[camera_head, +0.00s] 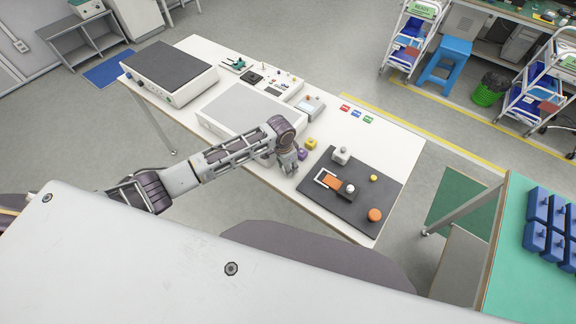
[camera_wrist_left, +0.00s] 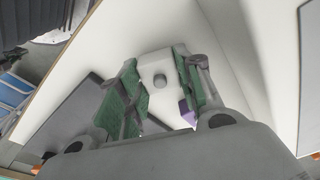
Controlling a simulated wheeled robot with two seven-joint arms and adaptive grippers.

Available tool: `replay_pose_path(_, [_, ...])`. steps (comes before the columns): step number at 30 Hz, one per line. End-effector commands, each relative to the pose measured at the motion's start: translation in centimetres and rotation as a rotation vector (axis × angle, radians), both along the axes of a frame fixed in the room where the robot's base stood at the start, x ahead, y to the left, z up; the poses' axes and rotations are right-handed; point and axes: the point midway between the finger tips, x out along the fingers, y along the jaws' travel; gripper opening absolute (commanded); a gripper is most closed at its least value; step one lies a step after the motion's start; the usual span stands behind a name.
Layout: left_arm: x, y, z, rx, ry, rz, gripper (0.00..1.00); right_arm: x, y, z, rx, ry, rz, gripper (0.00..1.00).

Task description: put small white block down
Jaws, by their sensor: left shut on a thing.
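My left gripper (camera_head: 288,166) is low over the white table, between the grey-topped case and the dark board. In the left wrist view its green-padded fingers (camera_wrist_left: 158,78) are shut on a small white block (camera_wrist_left: 157,62) with a round grey knob on one face. In the head view this block is hidden by the gripper. I cannot tell whether it touches the table. Another pale block with a knob (camera_head: 341,155) stands on the dark board (camera_head: 374,175). My right gripper is not in view.
A purple block (camera_head: 302,153) and a yellow block (camera_head: 311,143) stand beside the gripper. The board carries an orange part (camera_head: 329,180), a dark-based knob (camera_head: 346,188), an orange disc (camera_head: 375,215) and a yellow knob (camera_head: 373,178). The white table (camera_head: 395,135) is bare at the right.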

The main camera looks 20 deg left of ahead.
Motion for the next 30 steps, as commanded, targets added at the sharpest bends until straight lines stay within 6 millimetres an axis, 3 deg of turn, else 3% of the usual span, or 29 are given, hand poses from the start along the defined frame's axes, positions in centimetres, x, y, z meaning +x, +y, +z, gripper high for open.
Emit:
replay_pose_path(7, [0.0,0.0,-0.3,0.000,0.000,0.000,0.11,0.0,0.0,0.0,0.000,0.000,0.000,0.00])
replay_pose_path(8, [0.0,0.0,-0.3,0.000,0.000,0.000,0.38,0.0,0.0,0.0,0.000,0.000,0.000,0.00])
replay_pose_path(12, [0.0,0.0,-0.3,0.000,0.000,0.000,0.56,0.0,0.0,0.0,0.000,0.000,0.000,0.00])
replay_pose_path(30, [0.0,0.1,0.8,-0.001,0.001,0.001,0.57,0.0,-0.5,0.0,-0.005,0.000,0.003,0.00])
